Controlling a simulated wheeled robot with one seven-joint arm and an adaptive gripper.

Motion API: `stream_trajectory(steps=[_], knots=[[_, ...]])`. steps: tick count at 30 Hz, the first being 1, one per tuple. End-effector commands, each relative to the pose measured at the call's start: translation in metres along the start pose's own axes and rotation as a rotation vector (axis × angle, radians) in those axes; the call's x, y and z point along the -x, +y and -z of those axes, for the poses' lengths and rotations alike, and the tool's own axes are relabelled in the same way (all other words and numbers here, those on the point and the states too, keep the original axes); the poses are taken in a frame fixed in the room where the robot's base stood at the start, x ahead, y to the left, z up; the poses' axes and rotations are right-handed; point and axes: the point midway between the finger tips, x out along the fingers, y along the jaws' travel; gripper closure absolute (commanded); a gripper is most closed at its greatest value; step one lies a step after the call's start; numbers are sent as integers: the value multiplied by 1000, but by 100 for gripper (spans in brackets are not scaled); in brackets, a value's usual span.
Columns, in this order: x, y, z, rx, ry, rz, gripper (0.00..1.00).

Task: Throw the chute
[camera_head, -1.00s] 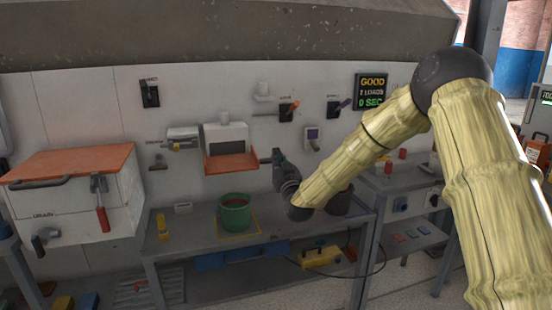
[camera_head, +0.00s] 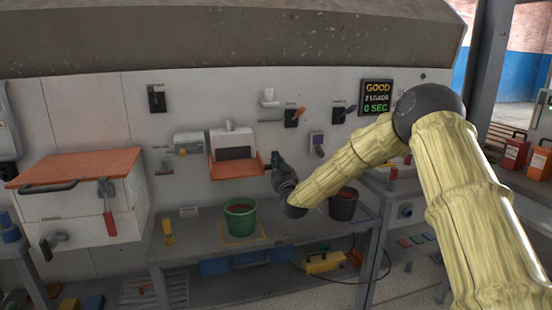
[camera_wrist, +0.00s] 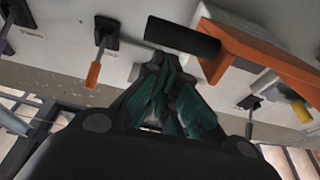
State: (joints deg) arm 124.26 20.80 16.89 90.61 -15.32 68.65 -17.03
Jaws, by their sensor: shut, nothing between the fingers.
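The white box with an orange tray, which looks like the chute (camera_head: 234,168), is fixed to the wall; its orange part also shows at the upper right of the wrist view (camera_wrist: 262,52). A black bar-shaped handle (camera_wrist: 182,36) sits beside that orange part. My gripper (camera_head: 277,160) is at the tray's right side in the head view. In the wrist view its teal fingers (camera_wrist: 170,75) are shut and empty, with their tips close to the black handle. I cannot tell whether they touch it.
Wall levers with orange (camera_head: 298,112), purple (camera_head: 350,110) and black (camera_head: 156,98) handles are nearby. A green bucket (camera_head: 240,220) and a dark bucket (camera_head: 343,206) stand on the bench below. A lit sign (camera_head: 377,97) reads GOOD, 2 LOADS, 0 SEC.

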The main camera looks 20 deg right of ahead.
Motion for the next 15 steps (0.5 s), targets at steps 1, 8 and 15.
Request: stream_trajectory(steps=[1, 8, 15], knots=[[0, 0, 0, 0, 0, 0, 100], [0, 0, 0, 0, 0, 0, 100], [5, 0, -10, 0, 0, 1, 100]])
